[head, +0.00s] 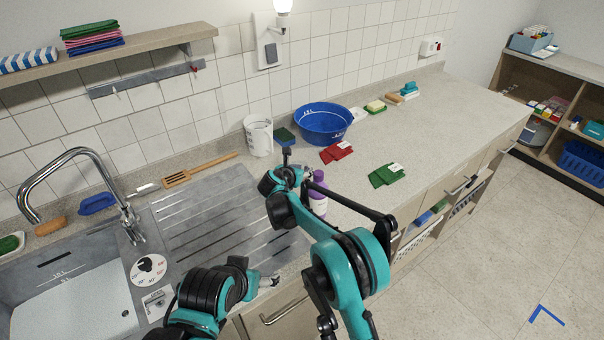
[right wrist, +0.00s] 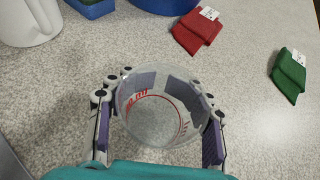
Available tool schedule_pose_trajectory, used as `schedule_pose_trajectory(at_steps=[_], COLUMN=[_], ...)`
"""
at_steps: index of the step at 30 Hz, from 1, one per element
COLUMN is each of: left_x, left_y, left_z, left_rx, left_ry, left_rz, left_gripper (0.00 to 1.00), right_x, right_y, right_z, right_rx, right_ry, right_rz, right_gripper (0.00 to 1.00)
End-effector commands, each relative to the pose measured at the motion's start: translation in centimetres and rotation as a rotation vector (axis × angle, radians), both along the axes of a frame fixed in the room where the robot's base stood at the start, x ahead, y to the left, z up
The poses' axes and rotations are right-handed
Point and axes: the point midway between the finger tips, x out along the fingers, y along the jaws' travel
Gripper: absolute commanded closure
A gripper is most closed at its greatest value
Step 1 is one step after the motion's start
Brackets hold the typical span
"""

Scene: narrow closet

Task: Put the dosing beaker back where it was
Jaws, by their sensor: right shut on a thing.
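The dosing beaker (right wrist: 152,122) is a clear round cup with red markings, seen from above in the right wrist view. My right gripper (right wrist: 158,92) is shut around its sides, one finger on each side. In the head view my right gripper (head: 303,173) is over the worktop just right of the drainer; the beaker is hard to make out there. I cannot tell whether its base touches the worktop. My left gripper (head: 268,281) is low at the front edge of the counter, too small to judge its fingers.
Behind are a white jug (head: 258,138), a sponge (head: 284,137) and a blue basin (head: 323,126). Red cloths (head: 337,152) and green cloths (head: 386,175) lie to the right.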

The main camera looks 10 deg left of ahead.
Motion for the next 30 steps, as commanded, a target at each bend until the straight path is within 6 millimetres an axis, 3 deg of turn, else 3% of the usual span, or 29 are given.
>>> schedule_pose_trajectory(at_steps=[1, 13, 14, 16, 28, 30], left_x=[0.0, 0.0, 0.0, 0.0, 0.0, 0.0], left_y=[0.0, 0.0, 0.0, 0.0, 0.0, 0.0], left_z=[-0.3, -0.6, -0.5, -0.5, 0.0, 0.2], left_rx=[0.0, 0.0, 0.0, 0.0, 0.0, 0.0], left_ry=[0.0, 0.0, 0.0, 0.0, 0.0, 0.0], left_rz=[0.0, 0.0, 0.0, 0.0, 0.0, 0.0], left_gripper=[0.26, 0.26, 0.26, 0.26, 0.26, 0.26], right_x=[0.0, 0.0, 0.0, 0.0, 0.0, -0.8], right_y=[0.0, 0.0, 0.0, 0.0, 0.0, 0.3], right_z=[-0.7, -1.2, -1.1, -1.0, -0.4, 0.0], right_rx=[0.0, 0.0, 0.0, 0.0, 0.0, 0.0], right_ry=[0.0, 0.0, 0.0, 0.0, 0.0, 0.0], right_rz=[0.0, 0.0, 0.0, 0.0, 0.0, 0.002], right_gripper=[0.84, 0.84, 0.48, 0.29, 0.28, 0.28])
